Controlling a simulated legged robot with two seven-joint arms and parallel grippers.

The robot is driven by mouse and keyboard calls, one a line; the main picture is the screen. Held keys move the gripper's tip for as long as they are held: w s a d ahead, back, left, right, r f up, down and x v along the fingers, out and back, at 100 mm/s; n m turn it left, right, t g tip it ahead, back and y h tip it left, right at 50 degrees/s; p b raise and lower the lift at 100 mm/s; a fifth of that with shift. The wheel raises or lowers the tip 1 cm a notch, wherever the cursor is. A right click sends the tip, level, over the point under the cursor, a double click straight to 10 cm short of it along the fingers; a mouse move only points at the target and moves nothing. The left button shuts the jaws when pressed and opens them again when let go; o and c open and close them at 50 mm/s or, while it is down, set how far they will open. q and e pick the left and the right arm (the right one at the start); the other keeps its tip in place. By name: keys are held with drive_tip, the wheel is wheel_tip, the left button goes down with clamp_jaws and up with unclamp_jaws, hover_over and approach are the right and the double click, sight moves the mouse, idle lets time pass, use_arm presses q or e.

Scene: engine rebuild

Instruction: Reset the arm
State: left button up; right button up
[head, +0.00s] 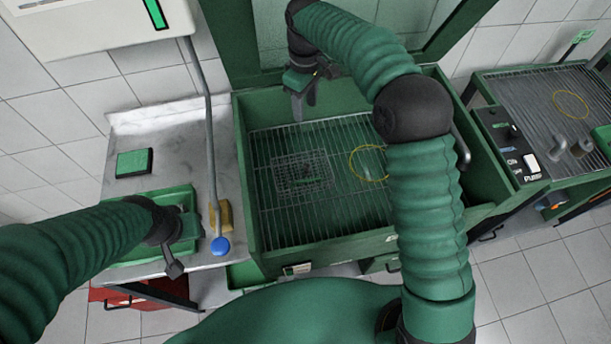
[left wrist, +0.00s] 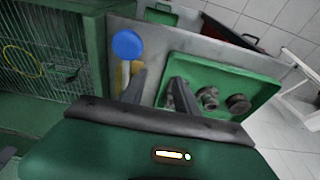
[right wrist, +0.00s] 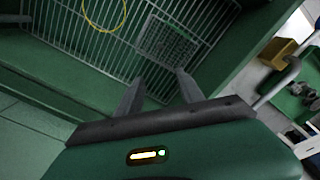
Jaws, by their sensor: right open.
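My right gripper (head: 303,98) is open and empty. In the head view it hangs over the back left of the green washer cabinet (head: 248,185), above the wire rack. The right wrist view shows its two fingers (right wrist: 160,92) apart with nothing between them. My left gripper (head: 174,268) is at the left, over the front of the marble counter and the green tray (head: 122,250). In the left wrist view its fingers (left wrist: 158,90) are apart and empty, and the tray (left wrist: 215,72) with round metal parts lies beyond them.
The rack (head: 340,140) holds a small wire basket (head: 302,178) and a yellow ring (head: 354,166), partly hidden by my right arm. The open lid stands behind. A second bench (head: 535,95) is at right.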

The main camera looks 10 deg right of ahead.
drive_tip(key=shift+a+r, duration=0.35)
drive_tip(key=shift+r, duration=0.15)
drive_tip(key=shift+d, duration=0.15)
drive_tip(key=s+d+f+m+t, duration=0.1)
drive_tip(key=s+d+f+m, duration=0.1)
drive_tip(key=s, duration=0.6)
drive_tip(key=s+d+f+m, duration=0.3)
drive_tip(key=s+m, duration=0.1)
drive_tip(key=s, duration=0.4)
drive_tip(key=s+d+f+m+t, duration=0.1)
drive_tip(key=s+d+f+m, duration=0.1)
drive_tip(key=s, duration=0.7)
drive_tip(key=shift+d+f+m+t, duration=0.35)
drive_tip(key=shift+f+m, duration=0.15)
drive_tip(key=shift+f, duration=0.15)
drive_tip(key=shift+s, duration=0.1)
